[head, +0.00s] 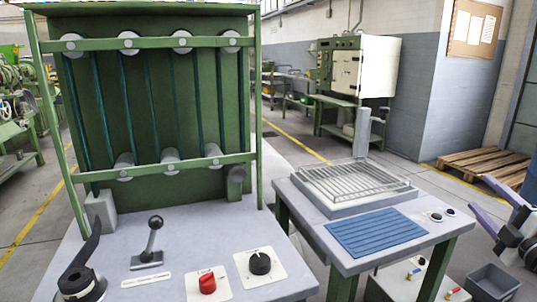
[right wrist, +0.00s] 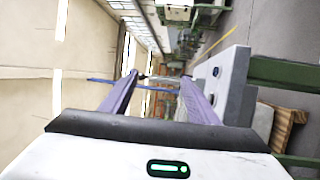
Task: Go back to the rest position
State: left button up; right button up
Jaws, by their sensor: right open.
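My right gripper (head: 479,191) is at the right edge of the head view, to the right of the side table (head: 425,235). Its two purple fingers are spread apart, with nothing between them. In the right wrist view the open fingers (right wrist: 159,76) also show, with empty air between them. The side table's corner is close to one finger in that picture; I cannot tell the exact gap. My left gripper is not in view.
The side table carries a wire-rack tray (head: 355,180) and blue mat (head: 375,232). A grey bin (head: 492,283) and wooden pallets (head: 485,165) are at right.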

jog(key=s+d+f+m+g+h, duration=0.2)
jog(key=d+f+m+g+h, duration=0.35)
jog(key=d+f+m, duration=0.4)
jog(key=s+a+f+m+g+y, duration=0.15)
jog(key=s+a+f, duration=0.25)
jog(key=a+f, duration=0.6)
jog(key=s+a+f+g+y, duration=0.1)
jog(key=s+a+f+y, duration=0.3)
jog(key=a+f, duration=0.65)
jog(key=s+a+f+m+g+y, duration=0.2)
jog(key=s+a+f, duration=0.2)
jog(key=s+a, duration=0.9)
jog(key=s+a+f+m+g+y, duration=0.15)
jog(key=s+a+f, duration=0.25)
jog(key=s+a, duration=0.85)
pick_arm(q)
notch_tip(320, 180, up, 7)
jog(key=p, duration=1)
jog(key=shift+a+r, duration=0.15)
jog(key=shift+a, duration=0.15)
pick_arm(e)
notch_tip(320, 180, up, 8)
jog(key=w, duration=0.2)
jog(key=shift+a+f, duration=0.25)
jog(key=shift+a, duration=0.1)
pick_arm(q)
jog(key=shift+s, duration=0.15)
